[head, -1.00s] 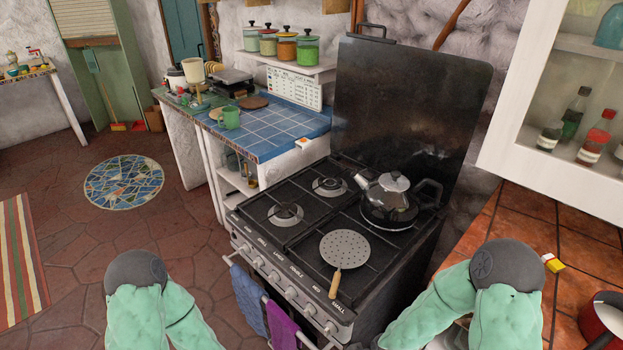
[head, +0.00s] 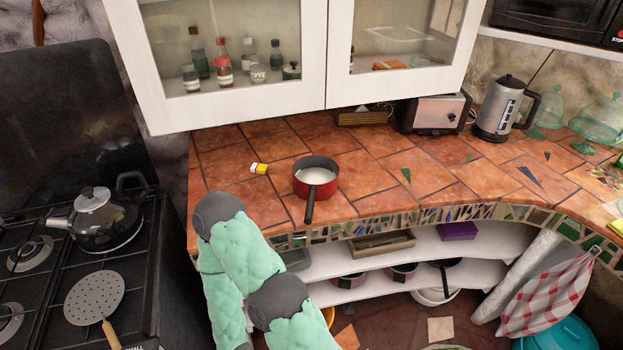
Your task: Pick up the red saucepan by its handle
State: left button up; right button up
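The red saucepan (head: 331,186) stands upright on the orange-tiled counter, near its front edge. Its inside looks white, and its dark handle (head: 310,208) points toward me, reaching out to the mosaic edge. Mint-green padded parts of my arms with dark grey caps show at the lower left of the head view, to the left of the pan and apart from it in the picture. Neither gripper shows, so whether they are open or shut is hidden.
A small yellow-and-red packet (head: 259,168) lies left of the pan. A toaster (head: 437,112) and a kettle (head: 505,106) stand at the back. The white cabinet (head: 230,108) hangs above. The stove (head: 40,190) is at left. Counter right of the pan is mostly clear.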

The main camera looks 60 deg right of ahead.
aim_at(315, 177)
jog(key=z, duration=2.05)
